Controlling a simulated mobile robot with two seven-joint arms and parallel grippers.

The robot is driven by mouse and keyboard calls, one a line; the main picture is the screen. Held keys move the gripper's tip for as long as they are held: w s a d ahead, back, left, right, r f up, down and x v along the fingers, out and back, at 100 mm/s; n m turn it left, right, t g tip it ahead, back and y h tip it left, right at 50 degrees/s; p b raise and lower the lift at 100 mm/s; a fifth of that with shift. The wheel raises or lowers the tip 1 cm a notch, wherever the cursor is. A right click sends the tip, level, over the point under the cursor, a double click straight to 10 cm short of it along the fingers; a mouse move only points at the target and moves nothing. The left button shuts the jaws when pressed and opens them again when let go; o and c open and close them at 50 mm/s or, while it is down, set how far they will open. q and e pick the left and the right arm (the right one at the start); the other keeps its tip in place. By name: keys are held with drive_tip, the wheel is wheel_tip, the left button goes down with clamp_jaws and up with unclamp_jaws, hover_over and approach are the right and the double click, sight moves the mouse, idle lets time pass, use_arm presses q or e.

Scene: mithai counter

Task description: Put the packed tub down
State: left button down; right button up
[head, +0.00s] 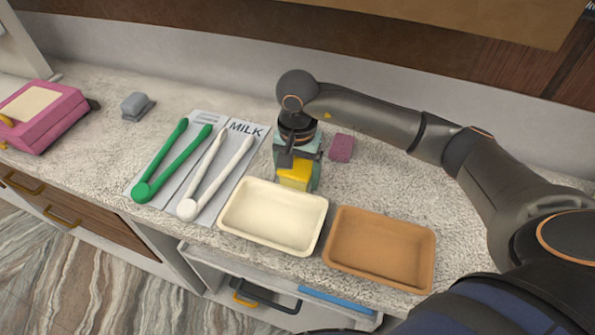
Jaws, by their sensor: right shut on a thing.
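My right gripper (296,150) points down over the counter behind the cream tray and is shut on the tub. The tub (296,175) shows as a yellow block-like shape between the teal and dark parts of the gripper. Its upper part is hidden by the gripper. I cannot tell whether its base touches the counter. The cream tray (272,216) is just in front of it and looks empty. The brown tray (380,250) is to the right of that and also looks empty. My left gripper is not in view.
A small pink block (342,148) is right of the gripper. A grey block (136,105) and a pink box (48,125) are left. An open drawer (215,274) juts out below the counter.

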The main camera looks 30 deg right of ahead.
drive_tip(key=shift+f, duration=0.2)
drive_tip(key=o, duration=1.3)
drive_tip(key=shift+r, duration=0.1)
drive_tip(key=shift+c, duration=0.2)
